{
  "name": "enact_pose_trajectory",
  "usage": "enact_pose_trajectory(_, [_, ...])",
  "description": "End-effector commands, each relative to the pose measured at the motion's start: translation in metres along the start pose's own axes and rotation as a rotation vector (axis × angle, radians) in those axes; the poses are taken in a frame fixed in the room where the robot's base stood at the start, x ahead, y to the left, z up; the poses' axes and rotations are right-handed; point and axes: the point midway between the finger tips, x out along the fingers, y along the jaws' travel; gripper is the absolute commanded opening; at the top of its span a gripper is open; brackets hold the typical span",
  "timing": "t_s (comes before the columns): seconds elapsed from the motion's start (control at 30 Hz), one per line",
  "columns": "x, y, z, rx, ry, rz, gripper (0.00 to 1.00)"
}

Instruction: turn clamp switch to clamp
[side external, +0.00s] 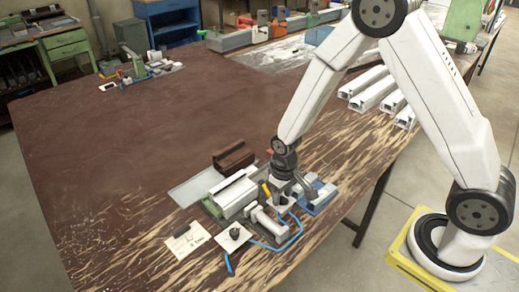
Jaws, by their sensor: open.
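The clamp switch (234,233) looks like a small black knob on a pale plate (229,243) at the front of the bench fixture. Its setting is too small to read. The clamp fixture (231,197) has a light grey profile-like body on a green base, with a grey cylinder (268,222) to the right of the switch. My gripper (283,192) points down over the right side of the fixture, apart from the switch, up and to its right. It is open; its fingertips are small and partly lost among the fixture parts.
Blue hose (293,241) loops in front of the fixture. A paper label (185,240) lies left of the switch. A brown block (234,158) stands behind and a blue part (318,196) at right. White profiles (369,88) lie farther back. The bench's left side (100,170) is clear.

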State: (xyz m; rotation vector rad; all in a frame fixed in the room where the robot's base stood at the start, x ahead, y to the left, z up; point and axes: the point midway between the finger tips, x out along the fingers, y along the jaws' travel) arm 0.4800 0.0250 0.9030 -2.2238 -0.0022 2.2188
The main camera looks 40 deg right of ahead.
Motion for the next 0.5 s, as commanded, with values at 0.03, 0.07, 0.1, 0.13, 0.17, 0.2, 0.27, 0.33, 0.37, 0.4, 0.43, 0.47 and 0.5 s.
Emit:
enact_pose_trajectory(0.03, [0.0,0.0,0.0,0.0,0.0,0.0,0.53])
enact_pose_trajectory(0.07, [-0.0001,0.0,0.0,0.0,0.0,0.0,0.47])
enact_pose_trajectory(0.1, [-0.0001,0.0,0.0,0.0,0.0,0.0,0.34])
enact_pose_trajectory(0.13, [-0.0001,0.0,0.0,0.0,0.0,0.0,0.24])
enact_pose_trajectory(0.17, [-0.0001,0.0,0.0,0.0,0.0,0.0,0.15])
enact_pose_trajectory(0.2, [-0.0001,0.0,0.0,0.0,0.0,0.0,0.02])
enact_pose_trajectory(0.27, [-0.0001,0.0,0.0001,0.0,0.0,0.0,0.0])
enact_pose_trajectory(0.33, [-0.0002,-0.0001,0.0001,0.0,0.0,0.0,0.0])
enact_pose_trajectory(0.37, [-0.0002,-0.0001,0.0001,0.0,0.0,0.0,0.0])
enact_pose_trajectory(0.4, [-0.0002,-0.0001,0.0001,0.0,0.0,0.0,0.0])
enact_pose_trajectory(0.43, [-0.0002,-0.0001,0.0001,0.001,0.0,0.0,0.0])
enact_pose_trajectory(0.47, [-0.0002,-0.0002,0.0001,0.002,-0.001,0.0,0.0])
enact_pose_trajectory(0.5, [-0.0002,-0.0002,0.0001,0.004,-0.001,0.0,0.0])
